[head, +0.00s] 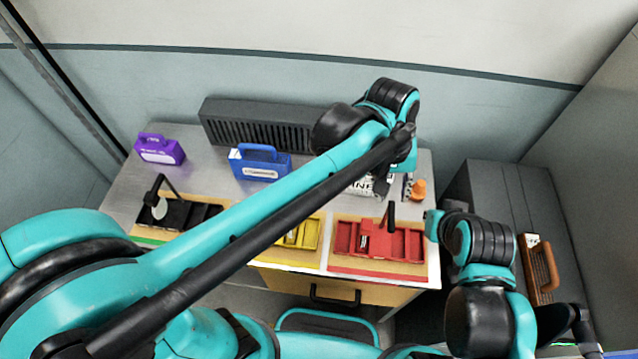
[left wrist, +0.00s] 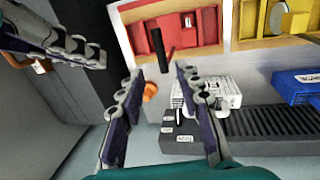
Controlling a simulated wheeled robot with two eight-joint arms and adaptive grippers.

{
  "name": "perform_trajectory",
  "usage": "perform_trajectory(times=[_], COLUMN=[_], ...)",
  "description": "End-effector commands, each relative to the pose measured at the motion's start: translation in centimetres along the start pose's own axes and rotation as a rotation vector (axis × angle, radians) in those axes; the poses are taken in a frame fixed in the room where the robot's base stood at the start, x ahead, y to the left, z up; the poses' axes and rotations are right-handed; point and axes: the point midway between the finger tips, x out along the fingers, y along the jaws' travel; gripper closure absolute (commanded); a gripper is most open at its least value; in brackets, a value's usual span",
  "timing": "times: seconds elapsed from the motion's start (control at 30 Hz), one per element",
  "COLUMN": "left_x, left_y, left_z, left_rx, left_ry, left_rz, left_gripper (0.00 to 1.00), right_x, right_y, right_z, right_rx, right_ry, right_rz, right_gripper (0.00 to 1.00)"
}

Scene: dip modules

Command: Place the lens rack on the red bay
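My left gripper (head: 382,186) points down over the right back of the table. In the left wrist view its two fingers (left wrist: 157,98) are apart with nothing between them. A small dark item with pale upright pieces (head: 407,187), perhaps the lens rack, stands just right of the gripper; its identity is unclear. It seems to show beyond the fingertips in the left wrist view (left wrist: 178,116). The red bay (head: 352,240) is at the table's front right, with a black upright post. My right gripper (left wrist: 75,48) shows at upper left of the left wrist view; its opening is unclear.
A white printed box (left wrist: 215,92) and an orange bottle (head: 419,188) stand close by. A blue case (head: 262,171), a purple case (head: 160,152) and a dark slatted block (head: 255,122) are farther left. The yellow bay (head: 303,235) adjoins the red one. A brown-handled case (head: 540,275) is at right.

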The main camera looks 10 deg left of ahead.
Motion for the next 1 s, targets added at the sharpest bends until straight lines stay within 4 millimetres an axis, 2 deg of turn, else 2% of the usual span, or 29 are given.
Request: perform_trajectory(times=[0.07, 0.17, 0.27, 0.4, 0.5, 0.6, 0.7, 0.77, 1.0], left_x=[-0.2, -1.0, -2.1, -3.3, -3.6, -3.5, -3.3, -3.2, -3.2], left_y=[-0.6, -3.0, -7.7, -15.3, -19.9, -23.2, -25.3, -26.0, -26.4], left_z=[-0.1, -0.4, -0.7, -0.1, 0.9, 1.8, 2.5, 2.7, 2.8], left_rx=[-0.001, -0.001, 0.003, 0.025, 0.047, 0.066, 0.081, 0.087, 0.094], left_ry=[0.01, 0.061, 0.161, 0.338, 0.45, 0.535, 0.587, 0.605, 0.618], left_rz=[0.002, 0.01, 0.014, -0.016, -0.062, -0.113, -0.153, -0.169, -0.18], left_gripper=[0.66, 0.66, 0.66, 0.66, 0.66, 0.66, 0.66, 0.66, 0.66], right_x=[0.0, 0.0, 0.0, 0.0, 0.0, 0.0, 0.0, 0.0, 0.0], right_y=[0.0, 0.0, 0.0, 0.0, 0.0, 0.0, 0.0, 0.0, 0.0], right_z=[0.0, 0.0, 0.0, 0.0, 0.0, 0.0, 0.0, 0.0, 0.0], right_rx=[0.0, 0.0, 0.0, 0.0, 0.0, 0.0, 0.0, 0.0, 0.0], right_ry=[0.0, 0.0, 0.0, 0.0, 0.0, 0.0, 0.0, 0.0, 0.0], right_rz=[0.0, 0.0, 0.0, 0.0, 0.0, 0.0, 0.0, 0.0, 0.0], right_gripper=[1.0, 1.0, 1.0, 1.0, 1.0, 1.0, 1.0, 1.0, 1.0])
